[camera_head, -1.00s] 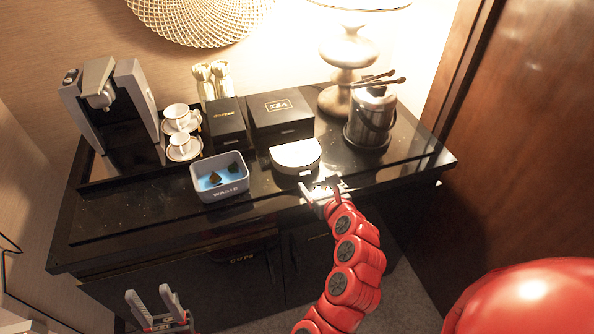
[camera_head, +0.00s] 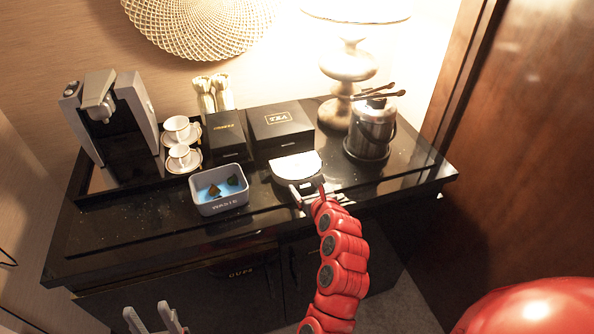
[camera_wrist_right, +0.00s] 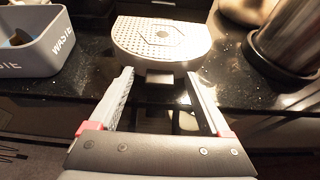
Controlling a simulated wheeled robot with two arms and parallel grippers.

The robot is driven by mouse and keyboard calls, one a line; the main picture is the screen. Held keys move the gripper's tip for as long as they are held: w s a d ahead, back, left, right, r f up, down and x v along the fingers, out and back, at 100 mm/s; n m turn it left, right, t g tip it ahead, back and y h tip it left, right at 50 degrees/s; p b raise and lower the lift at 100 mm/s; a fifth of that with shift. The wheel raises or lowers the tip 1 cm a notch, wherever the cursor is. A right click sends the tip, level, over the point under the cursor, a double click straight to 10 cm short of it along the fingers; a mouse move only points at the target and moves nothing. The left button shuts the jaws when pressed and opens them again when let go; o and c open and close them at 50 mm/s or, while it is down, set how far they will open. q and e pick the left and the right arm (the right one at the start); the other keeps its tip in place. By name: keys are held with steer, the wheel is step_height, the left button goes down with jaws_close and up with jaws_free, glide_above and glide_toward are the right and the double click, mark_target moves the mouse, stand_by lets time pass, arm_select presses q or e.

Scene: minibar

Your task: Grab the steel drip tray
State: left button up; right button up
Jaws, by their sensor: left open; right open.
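The steel drip tray (camera_head: 297,165) is a half-round perforated plate lying on the black counter, near its front edge, in front of the tea box. In the right wrist view the drip tray (camera_wrist_right: 160,38) lies flat ahead, with a small tab (camera_wrist_right: 159,77) at its near edge. My right gripper (camera_head: 308,192) is open just in front of the tray; in the right wrist view its fingers (camera_wrist_right: 158,78) are spread on either side of the tab, with nothing held. My left gripper (camera_head: 150,312) is open and empty, low at the bottom left, away from the counter.
A grey waste bin (camera_head: 220,191) stands left of the tray. A steel ice bucket (camera_head: 370,128) with tongs stands to the right. Behind are the tea box (camera_head: 280,120) and a lamp (camera_head: 347,70). Cups (camera_head: 180,140) and a coffee machine (camera_head: 108,115) are further left.

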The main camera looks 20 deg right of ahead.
jaws_close()
stand_by(0.3)
steer(key=shift+r, duration=0.1)
